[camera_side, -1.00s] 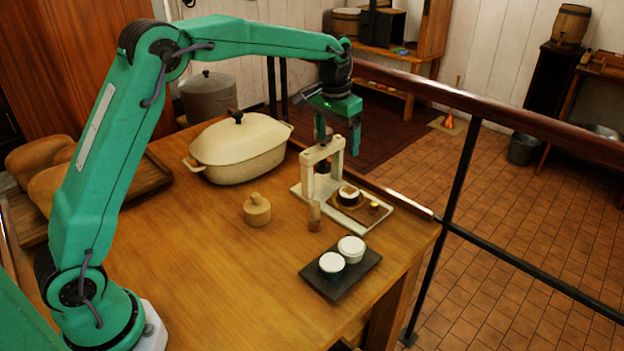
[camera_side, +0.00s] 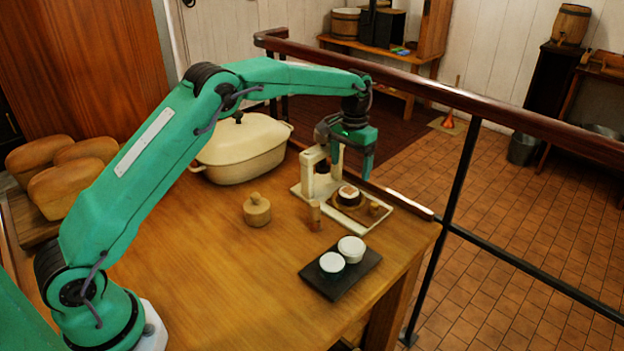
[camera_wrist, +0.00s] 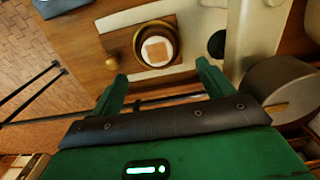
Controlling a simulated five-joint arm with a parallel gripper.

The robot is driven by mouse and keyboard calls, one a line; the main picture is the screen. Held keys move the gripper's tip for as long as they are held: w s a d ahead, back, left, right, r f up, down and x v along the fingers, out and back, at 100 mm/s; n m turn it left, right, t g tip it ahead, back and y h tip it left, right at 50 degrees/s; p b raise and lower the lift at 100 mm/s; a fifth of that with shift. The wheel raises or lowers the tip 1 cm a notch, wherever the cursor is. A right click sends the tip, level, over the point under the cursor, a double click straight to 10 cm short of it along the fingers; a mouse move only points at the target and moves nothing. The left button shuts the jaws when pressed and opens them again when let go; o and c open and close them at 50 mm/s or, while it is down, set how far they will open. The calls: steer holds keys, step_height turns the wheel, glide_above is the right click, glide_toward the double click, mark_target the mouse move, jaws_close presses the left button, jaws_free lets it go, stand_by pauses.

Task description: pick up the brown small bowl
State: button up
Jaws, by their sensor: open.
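A small round dark-brown bowl with a pale rim (camera_side: 349,196) sits on a brown board on the base of a cream press-like stand (camera_side: 376,221). In the wrist view the bowl (camera_wrist: 139,48) is seen from above, just beyond and between the fingertips. My gripper (camera_side: 352,168) is open and empty, above the bowl and apart from it. In the wrist view its two green fingers (camera_wrist: 162,74) are spread wide. The side view partly hides the far finger against the stand.
The stand's upright arch (camera_side: 309,172) is close to the left of my gripper. A dark tray (camera_side: 330,291) with two white-topped cups is in front. A wooden lidded pot (camera_side: 257,212) and a cream casserole (camera_side: 240,152) stand left. A railing (camera_side: 455,97) runs behind. The table's front left is clear.

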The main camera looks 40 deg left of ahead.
mark_target(349, 191)
steer(key=shift+s+d+f, duration=0.1)
steer(key=shift+f, duration=1.7)
steer(key=shift+s+d+f, duration=0.1)
steer(key=shift+f, duration=1.7)
steer(key=shift+c, duration=0.4)
steer(key=shift+w, duration=0.1)
steer(key=c, duration=1)
